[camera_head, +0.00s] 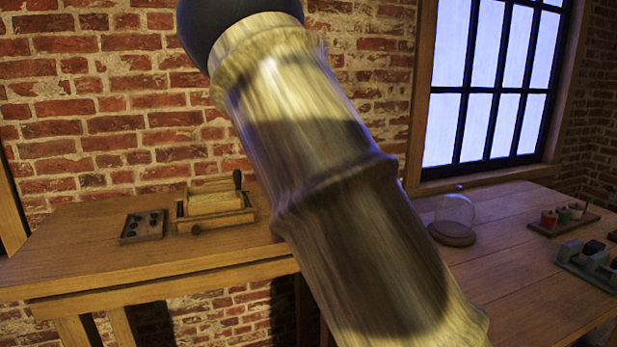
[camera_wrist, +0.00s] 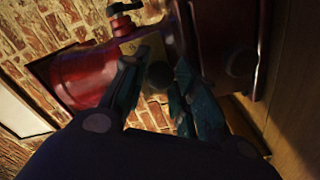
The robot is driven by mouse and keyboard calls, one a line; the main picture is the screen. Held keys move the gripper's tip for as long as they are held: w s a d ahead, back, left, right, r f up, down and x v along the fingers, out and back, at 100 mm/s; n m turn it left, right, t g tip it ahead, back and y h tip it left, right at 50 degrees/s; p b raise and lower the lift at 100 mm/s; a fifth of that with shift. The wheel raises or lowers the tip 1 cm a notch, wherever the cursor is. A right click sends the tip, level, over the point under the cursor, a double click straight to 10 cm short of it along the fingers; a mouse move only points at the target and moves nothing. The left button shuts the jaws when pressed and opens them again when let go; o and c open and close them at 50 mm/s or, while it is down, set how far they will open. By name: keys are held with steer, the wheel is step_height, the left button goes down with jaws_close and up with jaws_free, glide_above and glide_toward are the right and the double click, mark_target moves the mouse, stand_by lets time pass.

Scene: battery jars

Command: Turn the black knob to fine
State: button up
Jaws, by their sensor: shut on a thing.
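In the wrist view my gripper (camera_wrist: 161,62) has its two dark teal fingers on either side of a small round black knob (camera_wrist: 159,76), and it is shut on it. The knob sits at the front of a dark red apparatus (camera_wrist: 215,30). Any marking for "fine" is too dark and small to read. In the head view my arm covers the middle, and neither the gripper nor the knob shows.
A red cylinder (camera_wrist: 82,78) with a black-handled fitting (camera_wrist: 125,10) stands left of the fingers. Another dark round part (camera_wrist: 240,63) is at right. The head view shows a small tray (camera_head: 143,227), a wooden device (camera_head: 215,205) and a glass dome (camera_head: 455,213) on tables.

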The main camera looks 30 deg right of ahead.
steer(key=shift+n, duration=0.6)
steer(key=o, duration=1)
steer(key=shift+s, duration=0.1)
steer(key=v, duration=1.1)
steer(key=shift+s+a, duration=0.2)
steer(key=shift+s, duration=0.2)
